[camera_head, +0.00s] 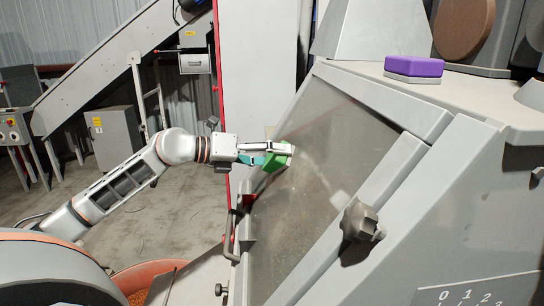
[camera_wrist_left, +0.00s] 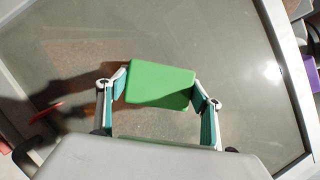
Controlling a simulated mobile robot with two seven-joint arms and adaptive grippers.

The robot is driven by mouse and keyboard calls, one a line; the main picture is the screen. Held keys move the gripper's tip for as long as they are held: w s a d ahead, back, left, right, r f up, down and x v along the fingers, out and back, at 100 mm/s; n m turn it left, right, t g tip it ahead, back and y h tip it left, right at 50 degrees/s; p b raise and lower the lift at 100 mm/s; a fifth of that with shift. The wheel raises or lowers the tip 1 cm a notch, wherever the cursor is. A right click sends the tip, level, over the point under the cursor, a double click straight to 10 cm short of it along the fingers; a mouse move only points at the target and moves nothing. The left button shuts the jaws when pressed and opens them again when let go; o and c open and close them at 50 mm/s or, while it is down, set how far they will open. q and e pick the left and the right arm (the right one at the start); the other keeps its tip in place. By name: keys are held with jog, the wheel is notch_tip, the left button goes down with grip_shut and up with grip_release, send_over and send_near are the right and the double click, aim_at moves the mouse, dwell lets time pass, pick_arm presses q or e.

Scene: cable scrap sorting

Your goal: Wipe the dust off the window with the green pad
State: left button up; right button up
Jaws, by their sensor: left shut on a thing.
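The green pad (camera_head: 278,157) is held in my left gripper (camera_head: 268,155), at the upper left part of the window. In the left wrist view the green pad (camera_wrist_left: 160,84) sits between both fingers of my left gripper (camera_wrist_left: 160,87). The window (camera_head: 310,175) is a tilted, hazy pane in a grey frame. It looks dusty, with a lighter streak right of the pad. The window (camera_wrist_left: 215,40) fills most of the left wrist view. I cannot tell whether the pad touches the glass. My right gripper is not in view.
A dark knob (camera_head: 360,222) sticks out at the frame's lower right. A handle (camera_head: 232,235) is at the window's left edge. A purple and white block (camera_head: 413,68) lies on the top ledge. An orange-rimmed bin (camera_head: 150,270) stands below.

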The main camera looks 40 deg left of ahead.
aim_at(272, 161)
pick_arm(q)
jog(key=shift+s+d+b, duration=0.6)
jog(key=shift+s+d, duration=0.35)
jog(key=shift+s, duration=0.25)
